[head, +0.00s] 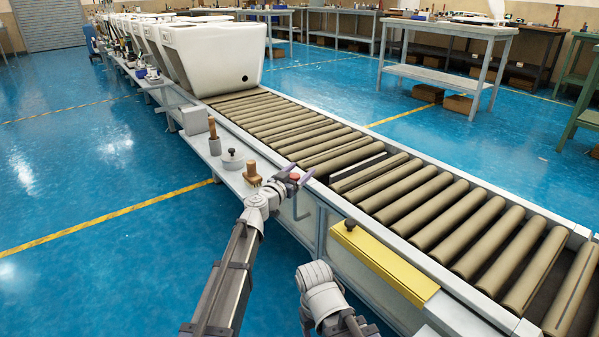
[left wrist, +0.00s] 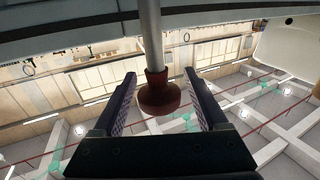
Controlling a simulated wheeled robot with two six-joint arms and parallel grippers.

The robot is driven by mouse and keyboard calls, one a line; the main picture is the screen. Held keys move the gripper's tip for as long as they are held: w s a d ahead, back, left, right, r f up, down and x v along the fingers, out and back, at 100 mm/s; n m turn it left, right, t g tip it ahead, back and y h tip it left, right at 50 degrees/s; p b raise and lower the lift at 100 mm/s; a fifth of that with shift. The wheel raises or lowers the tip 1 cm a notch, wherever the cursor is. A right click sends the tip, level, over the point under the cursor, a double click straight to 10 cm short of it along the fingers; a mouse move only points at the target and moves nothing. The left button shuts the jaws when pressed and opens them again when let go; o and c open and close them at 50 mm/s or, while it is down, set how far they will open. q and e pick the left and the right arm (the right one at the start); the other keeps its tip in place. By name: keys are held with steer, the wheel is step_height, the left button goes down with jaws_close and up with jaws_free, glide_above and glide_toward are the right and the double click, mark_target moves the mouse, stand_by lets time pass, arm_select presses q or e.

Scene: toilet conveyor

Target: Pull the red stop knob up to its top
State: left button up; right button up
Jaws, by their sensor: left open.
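The red stop knob (head: 294,176) is at the near side of the conveyor, between the fingertips of my left gripper (head: 292,181). In the left wrist view the knob (left wrist: 160,93) is a dark red round head on a pale metal stem (left wrist: 150,35). It sits between the two open fingers of my left gripper (left wrist: 158,95), with a gap on each side. The fingers do not appear to touch it. My right arm shows at the bottom of the head view, but its fingertips are not visible.
The roller conveyor (head: 440,207) runs away from me, with white toilets (head: 215,55) at its far end. A side shelf (head: 232,181) holds a wooden brush (head: 252,174) and a lidded pot (head: 232,160). A yellow box (head: 385,262) with a dark knob (head: 349,224) is mounted right of my left gripper.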

arm_select(q)
jaws_close()
stand_by(0.4)
stand_by(0.9)
